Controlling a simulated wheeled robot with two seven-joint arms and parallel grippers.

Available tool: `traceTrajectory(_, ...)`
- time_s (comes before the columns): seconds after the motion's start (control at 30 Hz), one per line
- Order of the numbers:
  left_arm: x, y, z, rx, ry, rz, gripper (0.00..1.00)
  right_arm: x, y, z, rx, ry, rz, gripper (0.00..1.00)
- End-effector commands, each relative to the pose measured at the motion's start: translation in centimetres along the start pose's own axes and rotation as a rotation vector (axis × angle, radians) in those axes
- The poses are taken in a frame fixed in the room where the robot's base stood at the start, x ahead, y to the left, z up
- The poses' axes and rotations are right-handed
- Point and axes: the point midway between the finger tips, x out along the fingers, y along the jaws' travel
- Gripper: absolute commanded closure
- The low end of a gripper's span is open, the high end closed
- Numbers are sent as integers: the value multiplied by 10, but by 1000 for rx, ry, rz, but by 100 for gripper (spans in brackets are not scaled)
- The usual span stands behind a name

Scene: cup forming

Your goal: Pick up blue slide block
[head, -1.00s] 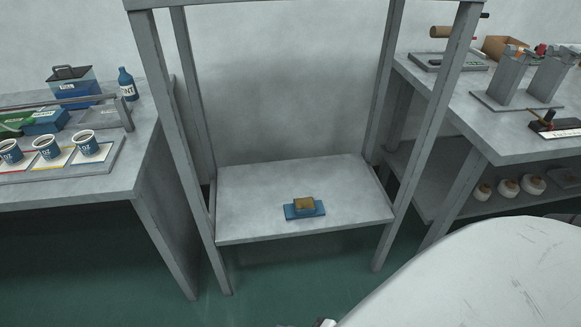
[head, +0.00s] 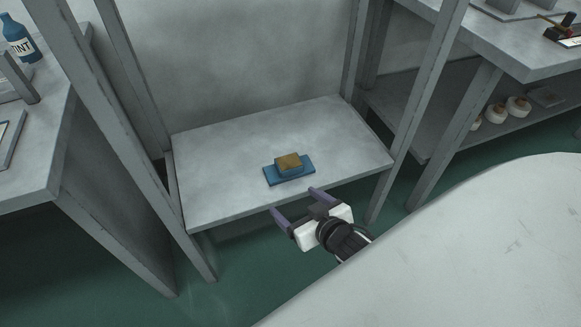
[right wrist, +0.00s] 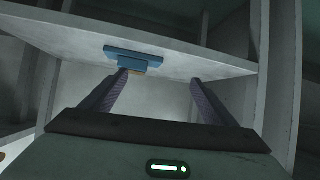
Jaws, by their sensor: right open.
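The blue slide block (head: 289,171) lies on the middle of the low grey shelf (head: 220,150). It has a flat blue base and a smaller raised part with a tan top (head: 288,160). My right gripper (head: 296,202) is open and empty, in front of the shelf's front edge and short of the block. In the right wrist view the block (right wrist: 133,58) shows beyond the left finger, apart from the open fingers (right wrist: 158,78). My left gripper is not in view.
Grey posts (head: 426,100) frame the shelf on both sides. A workbench with a blue bottle (head: 18,38) stands at the left. Another bench at the right has white jars (head: 517,106) on its lower shelf. The shelf around the block is clear.

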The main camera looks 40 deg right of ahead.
Motion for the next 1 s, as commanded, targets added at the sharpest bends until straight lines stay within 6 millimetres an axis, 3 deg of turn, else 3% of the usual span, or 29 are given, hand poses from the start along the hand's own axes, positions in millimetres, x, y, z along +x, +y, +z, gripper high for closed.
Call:
traceTrajectory(0.03,22,-1,17,1,3,12,69,26,13,10,15,42,33,20)
traceTrajectory(0.1,30,2,22,0,1,25,69,41,27,3,38,88,68,20)
traceTrajectory(0.3,39,6,28,0,-4,47,69,63,52,-14,79,170,126,20)
traceTrajectory(0.63,48,12,31,22,-42,76,69,105,62,-27,87,186,136,20)
traceTrajectory(0.87,52,16,33,34,-63,91,69,122,65,-30,88,185,136,20)
traceTrajectory(1.0,59,19,37,56,-94,110,69,145,68,-33,85,187,136,20)
